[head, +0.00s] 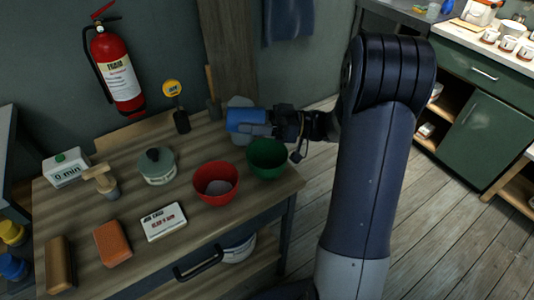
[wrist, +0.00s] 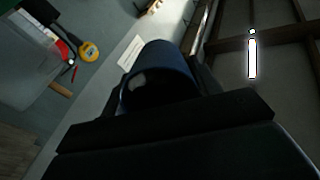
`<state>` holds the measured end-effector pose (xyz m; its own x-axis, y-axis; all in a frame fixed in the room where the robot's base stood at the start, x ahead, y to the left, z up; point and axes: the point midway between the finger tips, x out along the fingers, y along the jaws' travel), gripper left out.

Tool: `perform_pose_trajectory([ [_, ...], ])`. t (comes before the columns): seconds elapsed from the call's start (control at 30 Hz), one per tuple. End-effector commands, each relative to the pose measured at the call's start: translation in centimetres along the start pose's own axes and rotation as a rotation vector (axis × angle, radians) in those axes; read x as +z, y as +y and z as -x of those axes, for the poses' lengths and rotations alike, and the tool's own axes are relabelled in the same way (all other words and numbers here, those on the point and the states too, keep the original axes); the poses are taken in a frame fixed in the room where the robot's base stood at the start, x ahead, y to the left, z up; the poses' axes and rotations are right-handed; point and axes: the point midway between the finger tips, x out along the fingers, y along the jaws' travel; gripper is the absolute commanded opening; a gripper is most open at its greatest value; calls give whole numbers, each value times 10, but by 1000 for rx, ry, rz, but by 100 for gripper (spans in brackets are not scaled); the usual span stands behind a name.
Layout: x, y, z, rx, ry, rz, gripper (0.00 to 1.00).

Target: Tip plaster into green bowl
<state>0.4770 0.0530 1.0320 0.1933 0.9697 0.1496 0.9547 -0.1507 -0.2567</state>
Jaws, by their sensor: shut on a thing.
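The green bowl (head: 267,159) stands upright on the table, below and slightly right of the cup. Its inside looks dark green, with no plaster visible. No stream of plaster shows.
A red bowl (head: 216,183) with grey contents stands left of the green bowl.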

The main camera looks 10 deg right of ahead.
Motion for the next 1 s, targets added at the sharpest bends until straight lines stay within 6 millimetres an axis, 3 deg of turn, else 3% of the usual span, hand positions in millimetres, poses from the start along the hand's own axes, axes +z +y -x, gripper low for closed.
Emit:
perform_pose_trajectory([
  [1.0, -11, 0, 3, -24, 81, 1, 34],
])
